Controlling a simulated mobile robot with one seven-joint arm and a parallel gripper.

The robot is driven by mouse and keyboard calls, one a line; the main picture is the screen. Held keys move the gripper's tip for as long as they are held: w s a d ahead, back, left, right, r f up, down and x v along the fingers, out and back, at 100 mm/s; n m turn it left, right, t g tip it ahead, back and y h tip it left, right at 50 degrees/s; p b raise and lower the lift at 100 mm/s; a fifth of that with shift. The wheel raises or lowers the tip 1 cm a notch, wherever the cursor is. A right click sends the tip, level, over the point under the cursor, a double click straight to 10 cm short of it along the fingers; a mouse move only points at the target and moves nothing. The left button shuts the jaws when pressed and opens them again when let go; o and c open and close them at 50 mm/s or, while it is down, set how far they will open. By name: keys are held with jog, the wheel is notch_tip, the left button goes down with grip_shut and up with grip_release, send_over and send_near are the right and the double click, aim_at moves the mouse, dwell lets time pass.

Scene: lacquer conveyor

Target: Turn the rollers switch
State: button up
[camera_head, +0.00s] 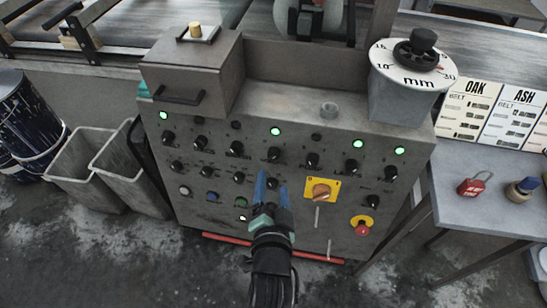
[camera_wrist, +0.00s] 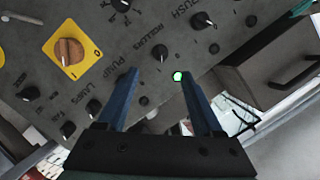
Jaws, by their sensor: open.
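The rollers switch is a small black knob (camera_wrist: 160,52) beside the ROLLERS lettering in the wrist view. In the head view it appears to be the black knob (camera_head: 274,154) below a lit green lamp (camera_head: 276,131). My gripper (camera_head: 273,180) is open in front of the panel with nothing between its blue fingers. In the wrist view the fingertips (camera_wrist: 156,74) stop short of the knob, which lies beyond and between them, not gripped. The lit lamp also shows near the right fingertip (camera_wrist: 178,76). I cannot tell the knob's exact setting.
Similar knobs, including the pump knob (camera_wrist: 125,68), sit close by. A yellow-plated orange rotary switch (camera_head: 321,190) and a red stop button (camera_head: 362,227) are at the lower right. A box (camera_head: 190,75) and a mm dial (camera_head: 408,75) stand on top of the panel (camera_head: 300,215).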

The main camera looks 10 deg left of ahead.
aim_at(274, 159)
jog(key=b+x, duration=0.1)
jog(key=x, duration=0.8)
jog(key=shift+w+f, duration=0.15)
jog(key=shift+w, duration=0.2)
grip_shut()
